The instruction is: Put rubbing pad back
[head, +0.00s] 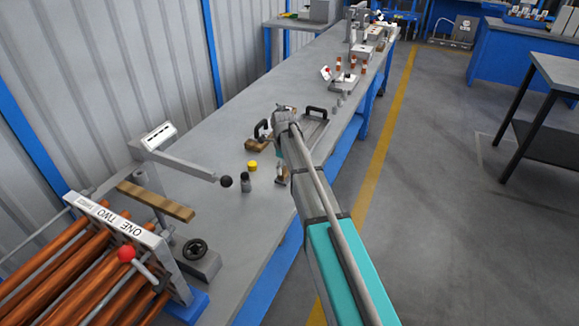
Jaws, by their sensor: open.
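A brown block with a dark arched handle (257,145), which looks like the rubbing pad, lies on the long grey bench just left of my wrist. A flat grey tray-like plate (314,128) with a black handle lies behind and to the right of my arm. My arm reaches over the bench from the lower right. My gripper (282,177) is small, points down near the bench's front edge and is partly hidden by my arm. It is open, and I see nothing held in it. Whether it touches anything is not clear.
A yellow-topped round piece (252,166) and a dark cylinder (246,182) stand left of my gripper. Copper-coloured tubes (75,255) fill the lower left. Small fixtures (345,80) stand farther back.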

